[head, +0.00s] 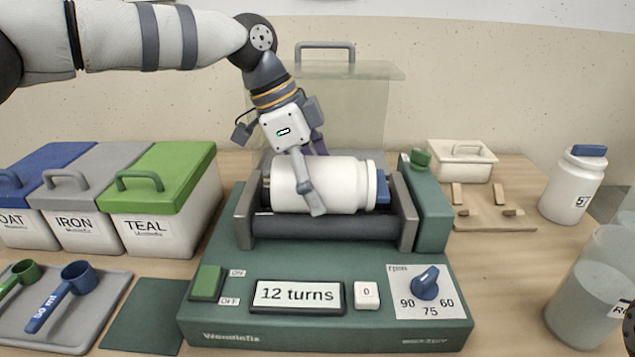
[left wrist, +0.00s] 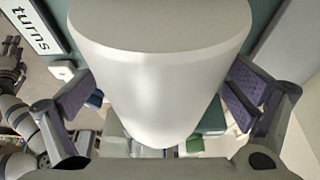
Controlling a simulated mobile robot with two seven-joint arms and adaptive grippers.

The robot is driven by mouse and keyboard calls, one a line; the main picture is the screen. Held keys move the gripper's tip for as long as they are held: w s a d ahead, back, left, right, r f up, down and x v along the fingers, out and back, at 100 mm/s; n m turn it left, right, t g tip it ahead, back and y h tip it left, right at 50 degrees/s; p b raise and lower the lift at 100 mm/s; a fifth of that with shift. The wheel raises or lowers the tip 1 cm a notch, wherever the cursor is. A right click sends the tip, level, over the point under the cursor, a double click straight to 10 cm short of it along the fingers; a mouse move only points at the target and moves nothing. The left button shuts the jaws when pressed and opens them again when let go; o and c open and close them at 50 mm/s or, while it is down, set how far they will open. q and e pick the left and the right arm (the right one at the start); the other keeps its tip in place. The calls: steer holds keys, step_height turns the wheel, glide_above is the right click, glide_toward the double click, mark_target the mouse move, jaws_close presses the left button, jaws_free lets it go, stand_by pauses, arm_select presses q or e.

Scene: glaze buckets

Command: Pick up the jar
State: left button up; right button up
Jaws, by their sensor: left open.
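A white jar (head: 335,184) with a blue lid lies on its side on the dark rollers of a green jar-rolling machine. Its lid end points right. My left gripper (head: 318,180) comes down over the jar from above, with one finger in front of it and the other behind it. In the left wrist view the jar (left wrist: 158,75) fills the middle between the two open fingers of the left gripper (left wrist: 160,105). The fingers stand apart from its sides there.
The green machine (head: 222,262) has a "12 turns" display and a blue rpm dial. A clear raised cover (head: 392,72) stands behind the jar. Lidded buckets, including a teal one (head: 205,205), stand left. Another white jar (head: 560,190) and a translucent container (head: 580,310) stand right.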

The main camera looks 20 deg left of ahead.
mark_target(321, 161)
arm_select(q)
steer(key=c, duration=1.6)
steer(key=shift+c, duration=0.2)
steer(key=shift+w+r+b, duration=0.1)
steer(key=shift+r+b, duration=0.15)
steer(key=shift+b, duration=0.05)
steer(key=r, duration=0.4)
steer(key=shift+s+d+r, duration=0.1)
steer(key=shift+s, duration=0.15)
steer(key=s+r, duration=0.2)
steer(key=s+d+r+p, duration=0.1)
steer(key=r, duration=0.2)
steer(key=shift+s, duration=0.4)
steer(key=shift+s+d+r+p, duration=0.5)
steer(key=shift+s+r+p, duration=0.05)
steer(key=shift+s+r, duration=1.05)
steer(key=shift+s+d+r+p, duration=0.55)
steer(key=shift+s+r, duration=0.9)
steer(key=shift+r, duration=0.3)
steer(key=shift+s+d+r+p, duration=0.5)
steer(key=shift+s+r, duration=1.05)
steer(key=shift+r, duration=0.1)
arm_select(e)
steer(key=w+r+t, duration=0.2)
steer(key=w+r, duration=0.2)
steer(key=w, duration=0.1)
steer(key=shift+r, duration=0.4)
